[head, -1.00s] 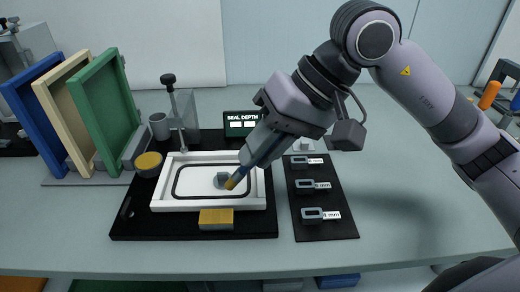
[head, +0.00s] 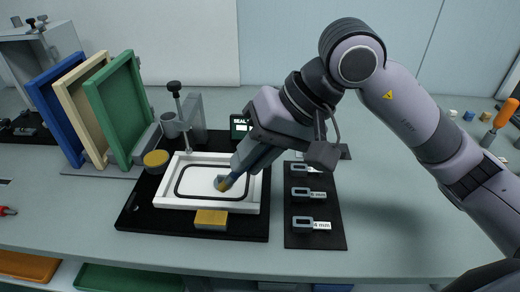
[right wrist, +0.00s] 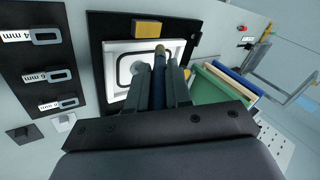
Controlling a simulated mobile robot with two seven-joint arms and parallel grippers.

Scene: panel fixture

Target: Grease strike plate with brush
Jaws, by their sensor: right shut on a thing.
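My right gripper (head: 243,162) is shut on a brush and points down over a white framed panel (head: 170,201). The brush (right wrist: 159,70) has a dark blue handle and a tan tip; the tip also shows in the head view (head: 224,185). A small grey piece (head: 218,181), possibly the strike plate, sits in the middle of the panel, inside a black seal loop. The tip overlaps this piece in the head view; I cannot tell whether they touch. A round yellow-topped pot (head: 156,159) stands at the panel's left. My left gripper is not in view.
A yellow-topped block (head: 211,219) sits in front of the panel on a black base (head: 150,222). A clamp post (head: 179,115) rises behind. Blue, cream and green boards (head: 113,110) stand at left. A black mat (head: 314,238) with labelled gauges lies at right.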

